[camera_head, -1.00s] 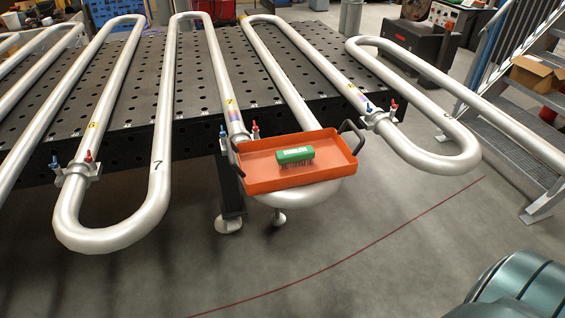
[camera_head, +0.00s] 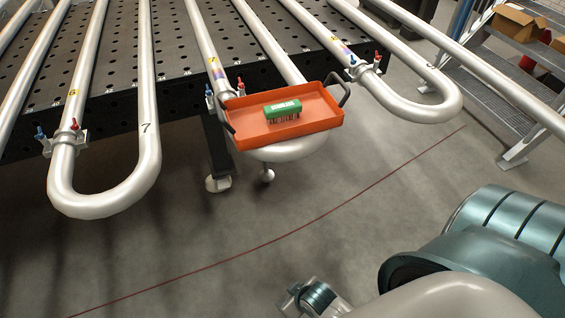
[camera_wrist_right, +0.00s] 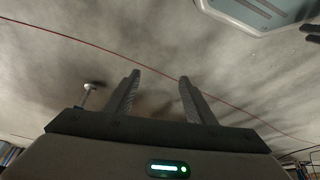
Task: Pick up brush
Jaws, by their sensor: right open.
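The brush (camera_head: 282,110) is a green block with a pale label on top and dark bristles below. It lies in an orange tray (camera_head: 325,122) with dark handles, which rests on the bend of a silver pipe coil. My right gripper (camera_wrist_right: 160,82) is open and empty in the right wrist view, its two fingers apart over bare floor. In the head view, only part of my right arm's end shows at the bottom, well below the tray. The brush does not show in the wrist view. My left gripper is out of view.
Silver serpentine pipes (camera_head: 147,100) with red and blue clamps lie over a black perforated table (camera_head: 180,70). Metal stairs (camera_head: 500,95) with a cardboard box (camera_head: 515,22) stand at the right. The grey floor in front is open, crossed by a red line.

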